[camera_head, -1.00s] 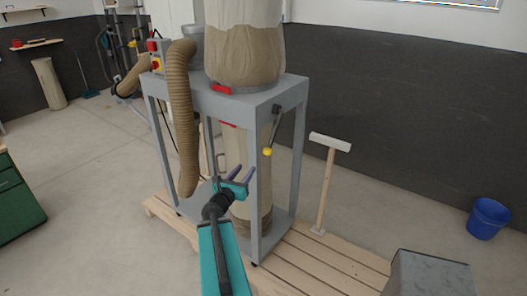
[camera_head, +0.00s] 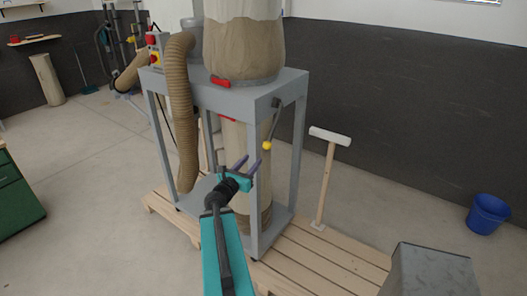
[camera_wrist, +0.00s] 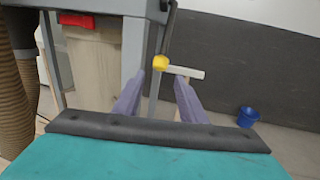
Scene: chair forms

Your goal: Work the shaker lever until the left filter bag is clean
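The shaker lever (camera_head: 273,124) is a dark rod with a yellow knob (camera_head: 267,146), hanging from the right side of the grey frame. My gripper (camera_head: 247,164) is open and empty, below and left of the knob in the head view. In the wrist view the yellow knob (camera_wrist: 160,63) shows beyond and between the two purple fingers (camera_wrist: 158,92), apart from them. The upper filter bag (camera_head: 243,50) is beige above and brown with dust below. A lower bag (camera_head: 236,150) hangs under the frame top, partly hidden by a leg and my gripper.
The grey frame (camera_head: 226,95) stands on a wooden pallet (camera_head: 325,262). A ribbed hose (camera_head: 181,115) hangs at its left. A T-shaped wooden post (camera_head: 327,180) stands right of the lever. A grey metal box (camera_head: 432,272) is at front right, a blue bucket (camera_head: 488,214) farther right.

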